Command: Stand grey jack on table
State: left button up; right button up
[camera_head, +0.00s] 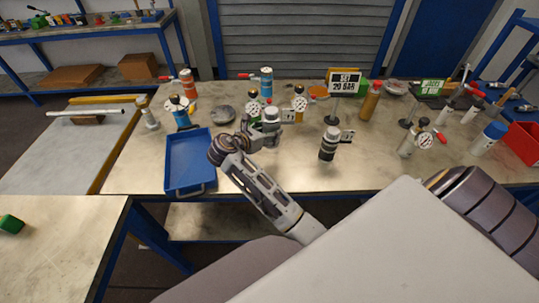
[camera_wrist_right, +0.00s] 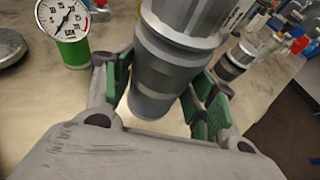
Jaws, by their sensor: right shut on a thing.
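The grey jack (camera_head: 271,117) is a stepped grey cylinder, held in my right gripper (camera_head: 268,130) over the middle of the table (camera_head: 270,180). In the right wrist view the grey jack (camera_wrist_right: 168,62) fills the space between the green-padded fingers of my right gripper (camera_wrist_right: 160,88), which are shut on its body. It looks close to upright in the head view. I cannot tell whether its base touches the table. My left gripper is not in view.
A grey and black cylinder (camera_head: 328,146) with a tag stands to the right. A blue tray (camera_head: 190,165) lies at the left. Several gauged jacks and bottles and a "SET 20 BAR" sign (camera_head: 345,83) stand behind.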

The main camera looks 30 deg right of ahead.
notch_tip(320, 180, down, 4)
jog(key=shift+f, duration=0.45)
jog(key=shift+f+b, duration=0.3)
jog(key=shift+f, duration=1.9)
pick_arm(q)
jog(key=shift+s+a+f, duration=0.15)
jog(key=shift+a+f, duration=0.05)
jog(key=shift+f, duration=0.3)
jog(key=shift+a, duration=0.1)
